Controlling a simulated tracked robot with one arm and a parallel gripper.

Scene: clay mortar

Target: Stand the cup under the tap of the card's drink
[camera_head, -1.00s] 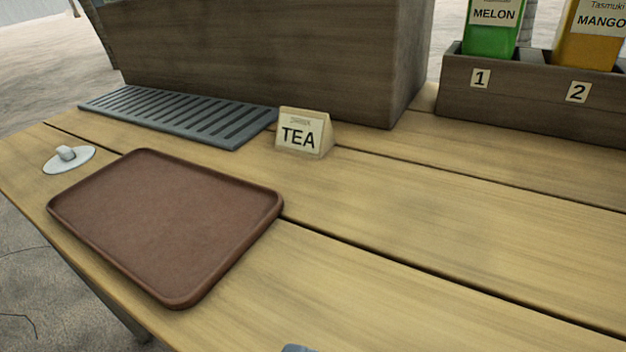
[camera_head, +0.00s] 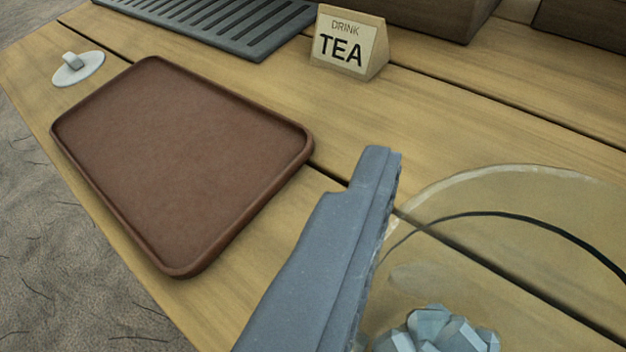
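A small tent card (camera_head: 345,45) reading "DRINK TEA" stands at the top middle, beside the grey slatted drip grate (camera_head: 225,25). No tap shows in this view. A large clear round vessel (camera_head: 500,178), seemingly the cup, fills the lower right, close to the camera. Pale ice cubes (camera_head: 435,332) lie inside it, and a dark curved line runs around it below the rim. One blue-grey finger of my gripper (camera_head: 345,235) reaches up along the vessel's left side. The other finger is not visible, so I cannot tell whether they grip the vessel.
A brown tray (camera_head: 185,150) lies empty on the plank table at the left, near the table edge. A white disc with a small knob (camera_head: 77,68) lies beyond it. Dark wooden box bases (camera_head: 440,15) line the top. Bare planks lie right of the card.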

